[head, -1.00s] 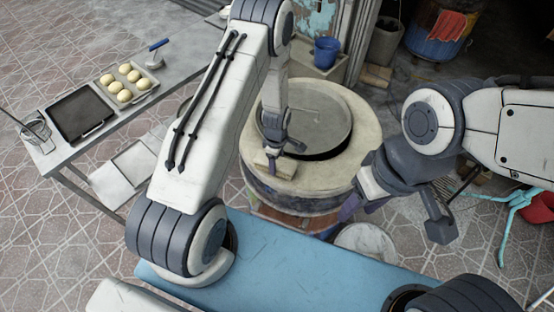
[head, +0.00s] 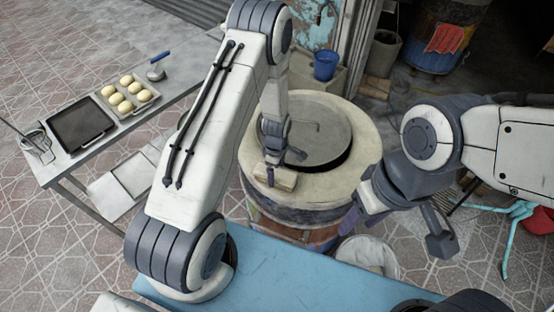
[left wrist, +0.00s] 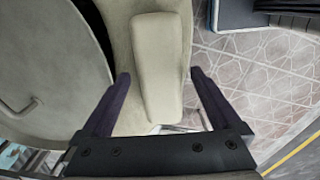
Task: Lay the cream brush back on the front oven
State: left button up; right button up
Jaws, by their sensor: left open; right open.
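The cream brush (head: 278,179) is a pale rounded block on the near rim of the round, cream-topped front oven (head: 352,178). In the left wrist view the brush (left wrist: 158,62) lies lengthwise between the two dark fingers of my open left gripper (left wrist: 160,75), with gaps on both sides. In the head view my left gripper (head: 284,163) is right at the brush and partly covers it. The brush's underside is hidden. My right gripper (head: 396,225) is open and empty, off the oven's right front side.
A grey round lid (head: 315,125) with a handle covers the oven's middle. A metal table at left holds a dark tray (head: 80,124), a tray of buns (head: 148,103) and a blue-handled tool (head: 157,70). A blue bucket (head: 326,65) stands behind; a white bucket (head: 390,258) stands in front.

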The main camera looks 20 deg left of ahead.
aim_at(277, 172)
pick_arm(q)
jog(key=s+d+r+m+b, duration=0.1)
jog(key=d+r+m, duration=0.2)
jog(key=r, duration=0.5)
jog(key=s+d+r+m+b, duration=0.2)
jog(key=d+r, duration=0.1)
jog(key=r, duration=0.6)
jog(key=s+d+r+m, duration=0.2)
jog(key=s+r+m, duration=0.2)
jog(key=s+m, duration=0.2)
jog(key=s+d+r+m, duration=0.3)
jog(key=s+m, duration=0.4)
jog(key=s, duration=0.1)
jog(key=s+d+r+m+h, duration=0.1)
jog(key=s+d+r+m, duration=0.2)
jog(key=s+m, duration=0.3)
jog(key=shift+s+r+m, duration=0.4)
jog(key=shift+r+m, duration=0.1)
jog(key=shift+r, duration=0.35)
